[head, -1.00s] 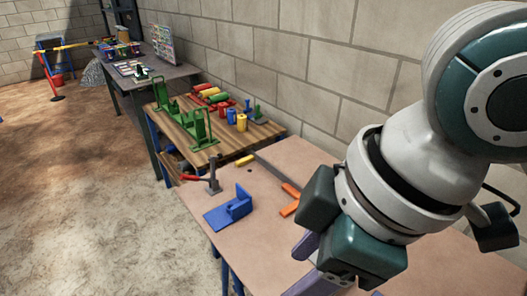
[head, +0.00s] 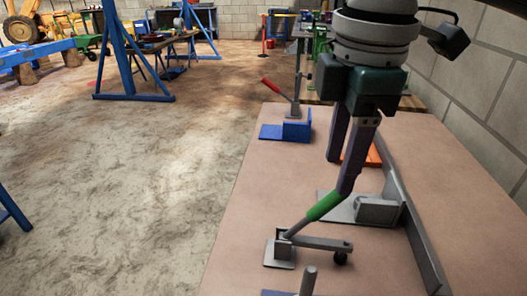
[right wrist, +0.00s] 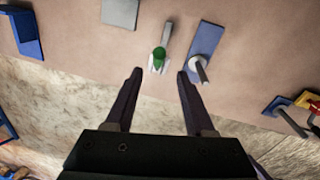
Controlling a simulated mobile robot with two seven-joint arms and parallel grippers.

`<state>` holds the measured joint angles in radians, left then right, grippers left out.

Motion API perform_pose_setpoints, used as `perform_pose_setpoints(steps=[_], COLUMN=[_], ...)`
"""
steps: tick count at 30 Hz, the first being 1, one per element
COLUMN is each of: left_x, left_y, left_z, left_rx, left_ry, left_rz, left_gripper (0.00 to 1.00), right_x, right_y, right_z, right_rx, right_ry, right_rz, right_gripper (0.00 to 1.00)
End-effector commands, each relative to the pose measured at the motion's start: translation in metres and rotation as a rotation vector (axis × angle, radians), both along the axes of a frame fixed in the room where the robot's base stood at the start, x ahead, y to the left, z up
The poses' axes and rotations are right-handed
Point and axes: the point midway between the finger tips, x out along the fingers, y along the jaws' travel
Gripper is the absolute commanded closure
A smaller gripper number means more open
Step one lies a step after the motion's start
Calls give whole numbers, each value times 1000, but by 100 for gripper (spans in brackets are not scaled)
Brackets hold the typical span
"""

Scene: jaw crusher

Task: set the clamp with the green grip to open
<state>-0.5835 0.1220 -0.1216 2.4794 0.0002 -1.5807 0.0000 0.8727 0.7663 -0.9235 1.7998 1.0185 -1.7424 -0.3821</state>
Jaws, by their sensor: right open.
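The clamp with the green grip stands on a small grey base plate (head: 279,253) at the near part of the table in the head view. Its green grip (head: 325,205) is on a lever slanting up to the right. Its grey bar (head: 318,242) lies about level, with a dark tip at the right end. My right gripper (head: 339,178) is open and points down, its fingertips close to the grip's upper end. In the right wrist view the green grip (right wrist: 159,53) shows between and beyond the two fingertips; contact cannot be told. My left gripper is not in view.
A red-handled clamp (head: 281,91) and a blue bracket (head: 296,130) stand farther back. A grey block (head: 376,210) and a long grey rail (head: 412,215) lie right of the green-grip clamp. A grey post (head: 308,281) rises at the bottom edge. The table's left front is bare.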

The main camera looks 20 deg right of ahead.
Motion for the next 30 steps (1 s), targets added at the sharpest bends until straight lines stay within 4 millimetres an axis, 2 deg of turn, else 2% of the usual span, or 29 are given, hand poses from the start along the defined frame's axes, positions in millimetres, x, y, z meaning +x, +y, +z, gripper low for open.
perform_pose_setpoints(steps=[9,15,19,26,30], left_x=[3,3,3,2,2], left_y=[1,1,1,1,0], left_z=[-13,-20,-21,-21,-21], left_rx=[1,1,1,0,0], left_ry=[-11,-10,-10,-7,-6], left_rz=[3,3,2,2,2], left_gripper=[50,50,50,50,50], right_x=[4,7,8,8,9], right_y=[-2,-4,-4,-4,-4], right_z=[-58,-85,-92,-93,-93], right_rx=[-1,-2,-2,-2,-2], right_ry=[3,1,-1,-1,-1], right_rz=[-1,0,0,1,1], right_gripper=[45,45,45,45,58])
